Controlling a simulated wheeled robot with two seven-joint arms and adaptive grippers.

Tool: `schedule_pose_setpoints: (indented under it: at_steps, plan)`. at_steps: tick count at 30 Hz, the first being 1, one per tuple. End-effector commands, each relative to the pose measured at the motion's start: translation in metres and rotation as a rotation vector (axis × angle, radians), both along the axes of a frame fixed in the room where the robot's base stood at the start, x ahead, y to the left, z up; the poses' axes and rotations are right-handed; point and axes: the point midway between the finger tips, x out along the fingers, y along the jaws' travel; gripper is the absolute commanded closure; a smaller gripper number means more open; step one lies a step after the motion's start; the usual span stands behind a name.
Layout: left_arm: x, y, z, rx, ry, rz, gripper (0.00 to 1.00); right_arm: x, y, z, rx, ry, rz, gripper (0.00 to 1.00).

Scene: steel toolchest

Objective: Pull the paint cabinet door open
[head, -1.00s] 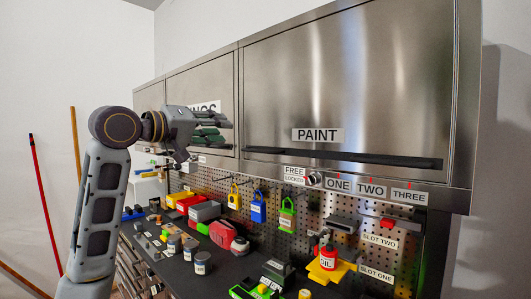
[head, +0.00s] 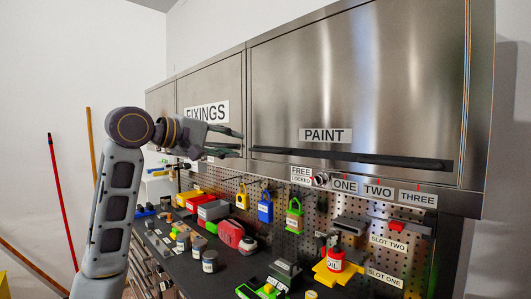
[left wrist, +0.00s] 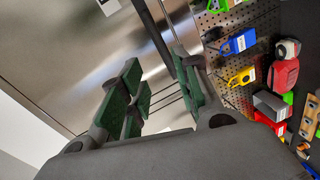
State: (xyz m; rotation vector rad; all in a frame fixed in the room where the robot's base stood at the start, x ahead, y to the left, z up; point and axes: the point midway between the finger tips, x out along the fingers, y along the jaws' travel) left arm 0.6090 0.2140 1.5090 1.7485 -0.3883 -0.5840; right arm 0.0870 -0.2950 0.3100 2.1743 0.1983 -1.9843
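The paint cabinet door (head: 370,75) is a steel panel with a PAINT label, and it looks shut. Its handle (head: 370,161) is a long black bar along the lower edge. My left gripper (head: 240,142) is open and empty, in front of the cabinet near the handle's left end. In the left wrist view, my left gripper (left wrist: 160,92) has its green-padded fingers spread apart. The dark handle (left wrist: 153,28) shows in the gap beyond the fingertips; I see no contact. My right gripper is not in view.
A round knob (head: 320,179) marked FREE and LOCKED sits below the door; its setting is too small to tell. The FIXINGS door (head: 212,85) is to the left. A pegboard with coloured padlocks and a cluttered bench (head: 185,255) lie below. A red pole (head: 62,190) leans at left.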

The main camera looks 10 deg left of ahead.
Motion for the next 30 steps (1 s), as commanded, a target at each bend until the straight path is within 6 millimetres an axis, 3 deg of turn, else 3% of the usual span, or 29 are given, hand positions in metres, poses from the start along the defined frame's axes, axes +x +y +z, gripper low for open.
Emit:
schedule_pose_setpoints:
  at_steps: [9,23,30]
  plan:
    - [0.0,0.001,-0.004,-0.139,0.111,0.036,0.68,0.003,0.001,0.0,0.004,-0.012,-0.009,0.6]
    - [0.001,0.0,-0.004,-0.145,0.115,0.037,0.68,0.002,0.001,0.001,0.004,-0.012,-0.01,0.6]
    - [0.013,-0.008,-0.006,-0.145,0.117,0.037,0.68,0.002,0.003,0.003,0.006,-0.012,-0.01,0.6]
